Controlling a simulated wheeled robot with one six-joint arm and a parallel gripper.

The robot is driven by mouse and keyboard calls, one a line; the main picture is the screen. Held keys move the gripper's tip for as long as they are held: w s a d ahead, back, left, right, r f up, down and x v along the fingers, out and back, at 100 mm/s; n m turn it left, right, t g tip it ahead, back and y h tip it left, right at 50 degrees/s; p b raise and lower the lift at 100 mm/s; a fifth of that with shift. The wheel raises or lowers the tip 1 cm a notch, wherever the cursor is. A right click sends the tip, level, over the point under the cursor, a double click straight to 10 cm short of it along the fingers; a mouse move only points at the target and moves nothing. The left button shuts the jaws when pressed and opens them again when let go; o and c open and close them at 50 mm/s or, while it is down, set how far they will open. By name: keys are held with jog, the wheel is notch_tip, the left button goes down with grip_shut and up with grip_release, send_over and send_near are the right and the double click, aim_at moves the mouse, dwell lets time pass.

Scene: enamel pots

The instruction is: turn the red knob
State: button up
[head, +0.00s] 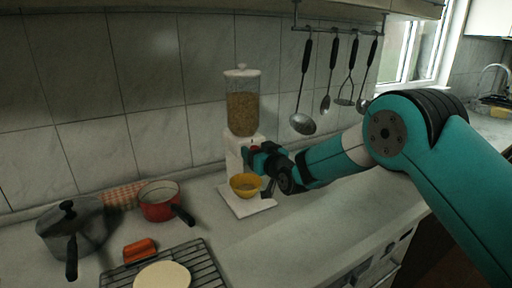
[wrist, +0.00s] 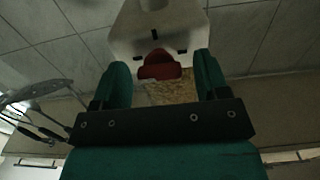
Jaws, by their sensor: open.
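The red knob (wrist: 160,66) is on the front of a white dispenser (wrist: 135,32) with a clear hopper of grain (head: 242,113). In the head view the knob is largely hidden by my gripper (head: 262,160), which is close to the dispenser's front. In the wrist view, my gripper (wrist: 160,72) is open, with one teal finger on each side of the knob. Gaps show between the knob and both fingers. The picture does not settle how deep the knob sits between them.
A yellow bowl (head: 245,185) stands on the dispenser's base, just below my gripper. A red pan (head: 159,204), a grey pot (head: 75,232) and a wire rack (head: 205,268) are to the left. Utensils (head: 303,123) hang on the wall at right. Counter right of the base is clear.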

jog(key=shift+w+a, duration=0.15)
jog(key=shift+w, duration=0.05)
jog(key=c, duration=0.9)
jog(key=shift+b, duration=0.3)
